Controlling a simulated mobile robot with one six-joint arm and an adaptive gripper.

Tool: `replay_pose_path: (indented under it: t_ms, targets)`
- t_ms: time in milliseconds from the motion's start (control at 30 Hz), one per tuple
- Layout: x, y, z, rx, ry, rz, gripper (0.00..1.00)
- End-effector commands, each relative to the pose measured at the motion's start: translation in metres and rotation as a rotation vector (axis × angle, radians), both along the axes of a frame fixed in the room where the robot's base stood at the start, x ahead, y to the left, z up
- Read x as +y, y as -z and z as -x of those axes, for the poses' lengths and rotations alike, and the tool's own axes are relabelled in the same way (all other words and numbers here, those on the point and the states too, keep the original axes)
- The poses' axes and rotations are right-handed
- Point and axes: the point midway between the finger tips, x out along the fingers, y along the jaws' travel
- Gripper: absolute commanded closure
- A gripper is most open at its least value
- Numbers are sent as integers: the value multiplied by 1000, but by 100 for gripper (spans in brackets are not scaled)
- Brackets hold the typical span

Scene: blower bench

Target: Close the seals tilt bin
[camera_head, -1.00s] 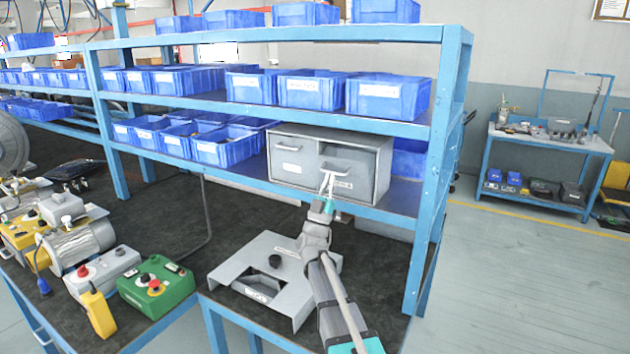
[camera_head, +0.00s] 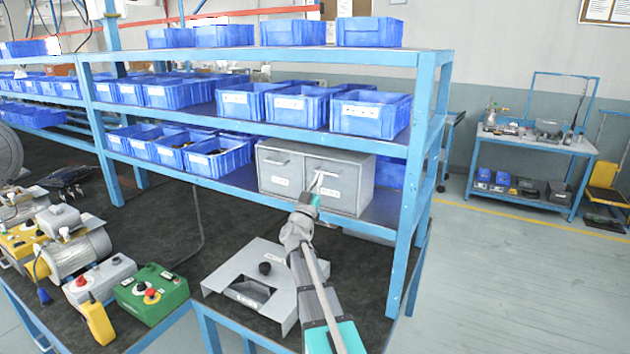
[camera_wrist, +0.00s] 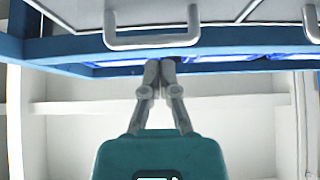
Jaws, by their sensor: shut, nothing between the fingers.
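A grey cabinet (camera_head: 368,172) with two tilt bins side by side stands on the lower shelf at its right end. The left bin front (camera_head: 281,176) and the right bin front (camera_head: 340,190) both look upright and flush with the cabinet; their labels are too small to read. My gripper (camera_head: 318,182) is shut and empty in front of the right bin, close to its handle (camera_head: 326,174). In the wrist view, the shut fingertips (camera_wrist: 160,66) lie just beside a bin handle (camera_wrist: 151,40); I cannot tell whether they touch.
Blue bins (camera_head: 215,155) fill the shelf left of the cabinet, and more (camera_head: 370,114) stand on the shelf above. A blue rack post (camera_head: 408,215) rises to the right. A grey fixture plate (camera_head: 262,262) and a green control box (camera_head: 150,292) lie on the dark bench below.

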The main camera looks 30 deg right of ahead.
Motion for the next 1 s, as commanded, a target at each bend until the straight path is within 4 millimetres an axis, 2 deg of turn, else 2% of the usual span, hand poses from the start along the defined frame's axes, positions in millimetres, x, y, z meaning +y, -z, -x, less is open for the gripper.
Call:
replay_pose_path:
  t_ms: [300,1000]
  targets:
    - [-15,-4,0,0,11,0,100]
    - [-14,-5,2,-1,14,1,100]
